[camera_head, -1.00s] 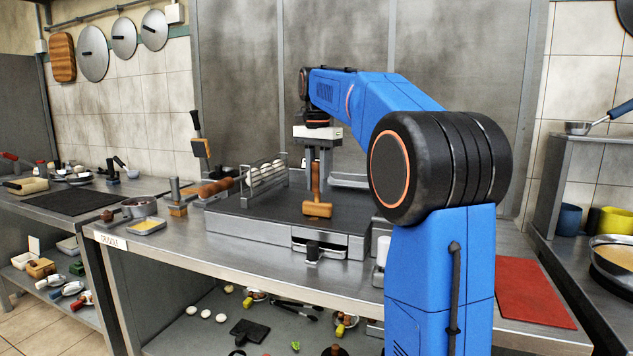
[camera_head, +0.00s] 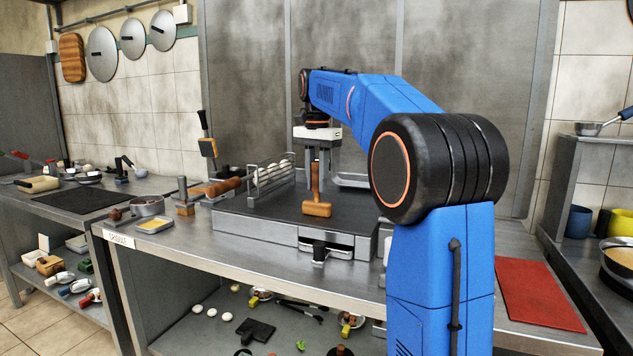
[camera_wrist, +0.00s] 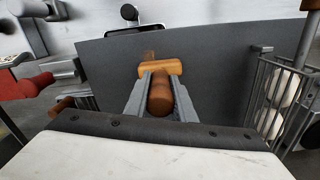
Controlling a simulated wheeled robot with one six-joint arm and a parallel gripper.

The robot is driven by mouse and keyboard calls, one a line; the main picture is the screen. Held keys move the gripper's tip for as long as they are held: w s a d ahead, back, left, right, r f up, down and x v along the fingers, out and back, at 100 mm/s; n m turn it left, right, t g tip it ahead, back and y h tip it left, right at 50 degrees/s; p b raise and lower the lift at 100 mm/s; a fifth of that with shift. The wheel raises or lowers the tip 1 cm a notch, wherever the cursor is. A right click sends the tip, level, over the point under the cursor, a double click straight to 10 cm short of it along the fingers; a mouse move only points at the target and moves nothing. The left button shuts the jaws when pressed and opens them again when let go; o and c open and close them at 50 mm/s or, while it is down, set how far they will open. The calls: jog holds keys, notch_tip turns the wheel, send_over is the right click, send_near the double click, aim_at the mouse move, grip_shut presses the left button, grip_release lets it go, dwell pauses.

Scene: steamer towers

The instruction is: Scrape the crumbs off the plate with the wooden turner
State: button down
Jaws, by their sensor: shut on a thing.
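My gripper (camera_head: 317,168) is shut on the handle of the wooden turner (camera_head: 317,208). The turner hangs upright, with its block-like wooden end down, over the dark griddle plate (camera_head: 270,214). I cannot tell whether this end touches the plate. In the wrist view, my gripper (camera_wrist: 160,90) has a finger on each side of the round handle (camera_wrist: 160,102), and the wider wooden end lies beyond it. The plate (camera_wrist: 222,70) shows around it as bare dark grey. I cannot make out any crumbs.
A wire rack (camera_head: 272,178) holding white egg-like things stands at the plate's back left. Wooden handles (camera_head: 222,187) jut out by the plate's left edge. A pot (camera_head: 147,205) and a yellow-filled tray (camera_head: 155,225) stand farther left. A red board (camera_head: 540,294) lies at right.

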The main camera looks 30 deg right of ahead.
aim_at(317, 162)
jog(key=shift+s+d+r, duration=0.1)
jog(key=shift+s+d, duration=0.55)
jog(key=shift+s, duration=0.2)
jog(key=shift+w, duration=0.15)
jog(key=shift+w+a, duration=0.75)
jog(key=shift+w, duration=0.05)
jog(key=shift+f, duration=0.2)
jog(key=shift+d+r, duration=0.1)
jog(key=shift+r, duration=0.7)
jog(key=shift+r, duration=0.15)
jog(key=shift+s+r, duration=0.1)
jog(key=shift+r, duration=2.25)
